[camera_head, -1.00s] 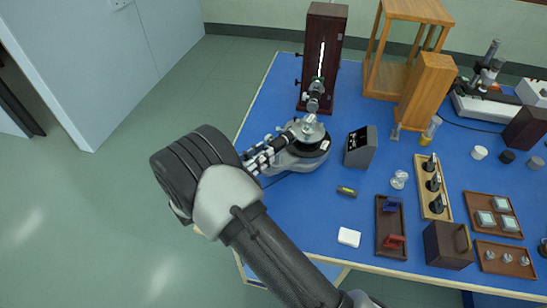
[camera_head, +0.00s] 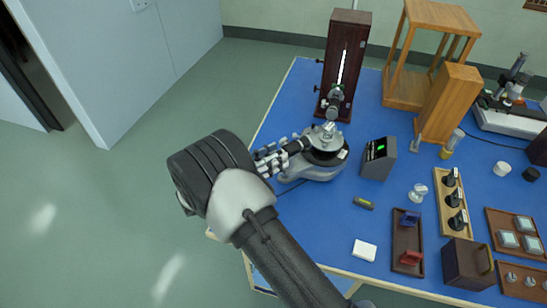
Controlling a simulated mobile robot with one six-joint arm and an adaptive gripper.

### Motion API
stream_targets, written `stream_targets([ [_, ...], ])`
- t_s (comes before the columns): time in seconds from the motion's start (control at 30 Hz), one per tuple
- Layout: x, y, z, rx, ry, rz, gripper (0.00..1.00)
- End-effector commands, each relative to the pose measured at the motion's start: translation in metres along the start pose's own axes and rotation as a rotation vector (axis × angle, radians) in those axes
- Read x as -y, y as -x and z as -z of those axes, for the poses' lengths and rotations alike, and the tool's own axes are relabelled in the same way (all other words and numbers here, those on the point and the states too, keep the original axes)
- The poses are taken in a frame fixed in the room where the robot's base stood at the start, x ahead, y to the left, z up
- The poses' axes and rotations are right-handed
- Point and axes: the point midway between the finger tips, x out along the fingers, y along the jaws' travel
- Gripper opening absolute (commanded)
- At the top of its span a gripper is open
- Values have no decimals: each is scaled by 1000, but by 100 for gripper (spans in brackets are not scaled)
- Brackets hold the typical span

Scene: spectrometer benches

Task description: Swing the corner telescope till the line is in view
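The spectrometer (camera_head: 312,172) stands on the blue bench, with a grey round base and a silver table on top. Its short dark telescope (camera_head: 298,146) points left from the table towards my gripper. My gripper (camera_head: 274,160) is at the telescope's outer end, its fingers beside or around the tube; the small size and overlap hide whether they grip it. The collimator (camera_head: 334,103) points back at the tall dark lamp housing (camera_head: 347,45), whose slit glows white. A grey readout box (camera_head: 379,158) right of the spectrometer shows a green mark on its dark screen.
A wooden block (camera_head: 449,100) and open wooden frame (camera_head: 404,100) stand behind right. A small yellow-green level (camera_head: 363,203), a white pad (camera_head: 365,250) and a brown tray (camera_head: 408,240) lie in front. Open floor lies left of the bench.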

Motion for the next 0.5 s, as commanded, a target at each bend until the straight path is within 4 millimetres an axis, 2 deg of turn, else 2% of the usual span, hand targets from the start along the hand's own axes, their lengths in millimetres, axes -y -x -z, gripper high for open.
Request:
stream_targets([
  [0.33, 0, 2, 0, 0, 1, -1, 41],
  [0.5, 0, 22, 0, 1, 1, -3, 41],
])
